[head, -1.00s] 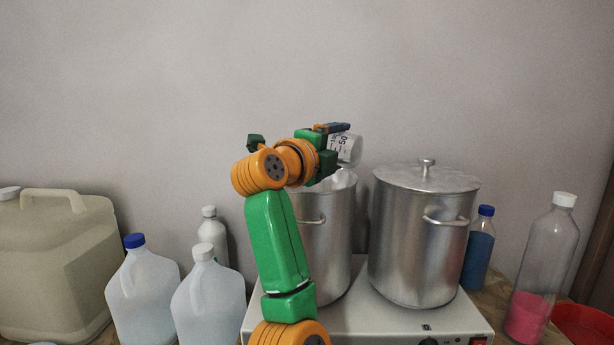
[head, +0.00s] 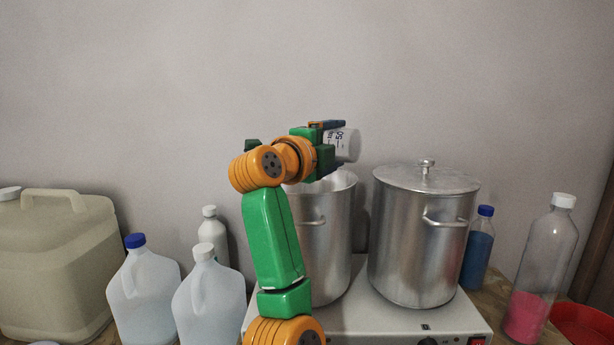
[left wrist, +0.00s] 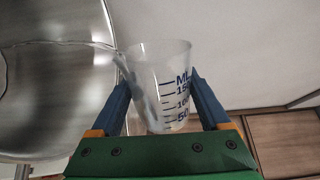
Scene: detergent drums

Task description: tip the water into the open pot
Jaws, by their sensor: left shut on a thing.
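My left gripper (head: 335,142) is shut on a clear measuring beaker (head: 346,144) with dark volume marks, above the open pot (head: 337,222). In the head view the beaker lies tipped over, nearly on its side. The left wrist view shows the beaker (left wrist: 160,85) between the fingers of the left gripper (left wrist: 160,100), with the shiny inside of the open pot (left wrist: 55,100) to its left. I cannot tell how much water is in the beaker. My arm hides part of the pot. My right gripper is out of view.
A lidded pot (head: 415,240) stands to the right on the same white hotplate (head: 375,325). White jugs (head: 143,290) and a large beige canister (head: 55,265) stand at left. A blue bottle (head: 477,250), a pink-filled bottle (head: 540,270) and a red tray (head: 585,325) are at right.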

